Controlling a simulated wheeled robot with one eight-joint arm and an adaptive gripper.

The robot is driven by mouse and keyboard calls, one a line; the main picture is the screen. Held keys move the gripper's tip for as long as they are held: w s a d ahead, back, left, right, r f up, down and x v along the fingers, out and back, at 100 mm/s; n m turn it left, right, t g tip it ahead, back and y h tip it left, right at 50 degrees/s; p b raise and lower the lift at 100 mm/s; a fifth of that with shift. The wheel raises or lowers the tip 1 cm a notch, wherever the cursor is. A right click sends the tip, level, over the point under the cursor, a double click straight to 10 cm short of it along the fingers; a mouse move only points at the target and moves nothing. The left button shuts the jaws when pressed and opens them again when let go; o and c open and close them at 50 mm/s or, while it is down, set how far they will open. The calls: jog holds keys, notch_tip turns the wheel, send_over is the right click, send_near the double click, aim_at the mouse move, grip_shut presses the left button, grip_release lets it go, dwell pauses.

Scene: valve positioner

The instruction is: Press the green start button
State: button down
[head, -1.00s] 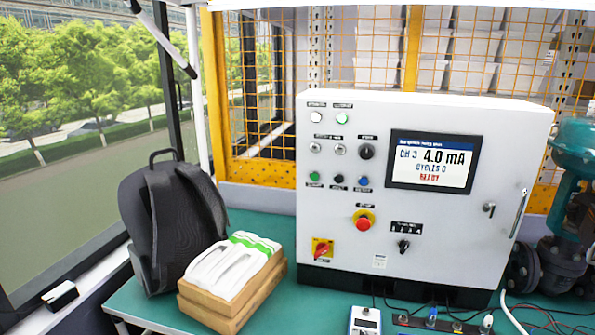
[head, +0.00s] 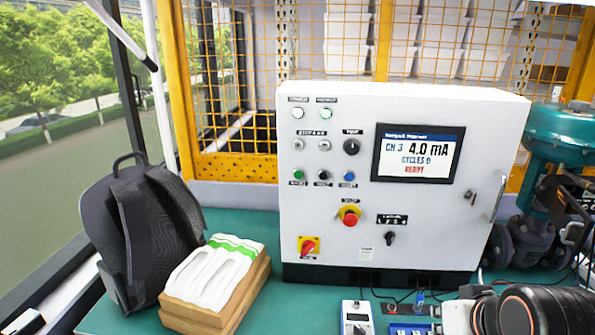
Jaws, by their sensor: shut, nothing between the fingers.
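The green start button (head: 299,175) is on the front of the light grey control cabinet (head: 330,265), at the left of a row with a black and a blue button. Nothing covers it or touches it. A separate green lamp (head: 326,114) sits higher on the panel beside a white one. The screen (head: 418,153) reads CH 3, 4.0 mA, CYCLES 0 and a red READY. Parts of my arm show at the bottom right, well away from the button. I do not see my gripper's fingers.
A red emergency stop (head: 349,216), a red-yellow switch (head: 308,246) and a black selector (head: 390,238) are lower on the panel. A backpack (head: 150,230) and a box with white gloves (head: 245,290) stand left. A teal valve (head: 560,135) is at right.

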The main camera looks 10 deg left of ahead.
jog(key=w+a+r+n+t+y+p, duration=0.1)
jog(key=w+a+r+p, duration=0.25)
jog(key=w, duration=0.25)
jog(key=w+a+r+t+y+p, duration=0.1)
jog(key=w+a+r+p, duration=0.25)
jog(key=w+r, duration=0.2)
jog(key=n+y+p, duration=0.4)
jog(key=y+p, duration=0.1)
jog(key=p, duration=0.3)
send_near(298, 174)
jog(key=s+a+f, duration=0.3)
jog(key=s+f, duration=0.3)
jog(key=shift+s+a+r+y, duration=0.15)
jog(key=shift+s+a+y, duration=0.15)
jog(key=shift+s+a, duration=0.2)
jog(key=shift+w, duration=0.1)
jog(key=w, duration=0.9)
jog(key=shift+a, duration=0.2)
jog(key=shift+w, duration=0.15)
